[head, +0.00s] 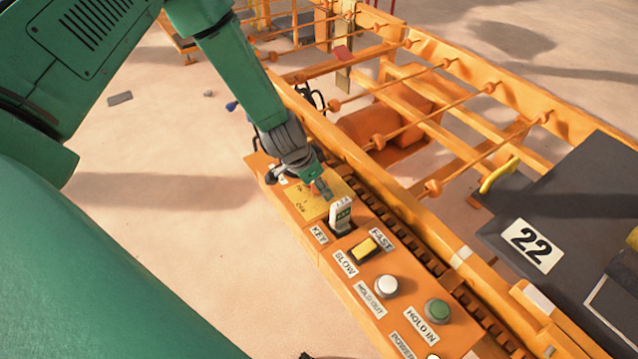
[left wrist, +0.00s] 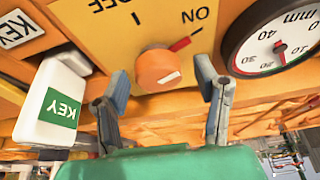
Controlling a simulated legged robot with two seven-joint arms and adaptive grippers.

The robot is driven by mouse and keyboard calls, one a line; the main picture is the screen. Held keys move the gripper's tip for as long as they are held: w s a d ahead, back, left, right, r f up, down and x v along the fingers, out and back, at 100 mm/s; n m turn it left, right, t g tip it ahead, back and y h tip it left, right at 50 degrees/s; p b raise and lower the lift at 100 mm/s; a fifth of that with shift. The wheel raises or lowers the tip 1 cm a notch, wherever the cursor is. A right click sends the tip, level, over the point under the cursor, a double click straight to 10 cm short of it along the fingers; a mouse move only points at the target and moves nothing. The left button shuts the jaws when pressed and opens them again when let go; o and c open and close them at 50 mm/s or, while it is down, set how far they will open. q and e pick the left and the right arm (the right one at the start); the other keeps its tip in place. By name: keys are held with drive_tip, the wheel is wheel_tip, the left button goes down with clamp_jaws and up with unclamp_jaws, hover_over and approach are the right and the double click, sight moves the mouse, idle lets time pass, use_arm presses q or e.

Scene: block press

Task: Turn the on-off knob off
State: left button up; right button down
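The on-off knob (left wrist: 160,70) is a round orange knob on a yellow panel (left wrist: 105,20) in the left wrist view. It has a white mark on its face. A red mark lies beside it toward the "ON" label, and "OFF" is at the upper left. My left gripper (head: 321,189) is open over the yellow plate in the head view. In the left wrist view its two fingers stand apart, one on each side of the knob, with visible gaps. The gripper hides the knob in the head view. My right gripper is not in view.
A white key tag (head: 341,214) stands close to the gripper; it also shows in the left wrist view (left wrist: 55,105). A yellow switch (head: 366,248), white button (head: 386,286) and green button (head: 437,311) follow along the orange console. A round gauge (left wrist: 272,40) is right of the knob.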

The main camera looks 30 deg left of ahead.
use_arm(q)
drive_tip(key=shift+d, duration=0.1)
drive_tip(key=c, duration=0.9)
drive_tip(key=shift+n, duration=0.4)
drive_tip(key=n+y+p, duration=0.1)
drive_tip(key=n+p, duration=0.1)
drive_tip(key=n, duration=0.1)
drive_tip(key=shift+r+y, duration=0.1)
drive_tip(key=shift+y, duration=0.2)
drive_tip(key=n+y+p, duration=0.1)
drive_tip(key=n+p, duration=0.1)
drive_tip(key=n, duration=0.1)
drive_tip(key=shift+n, duration=0.3)
drive_tip(key=n+y+p, duration=0.1)
drive_tip(key=n+p, duration=0.1)
drive_tip(key=n, duration=0.1)
drive_tip(key=shift+d+y, duration=0.1)
drive_tip(key=shift+y, duration=0.2)
drive_tip(key=shift+n+g+y+p, duration=0.45)
drive_tip(key=shift+n+p, duration=0.3)
drive_tip(key=shift+n, duration=0.95)
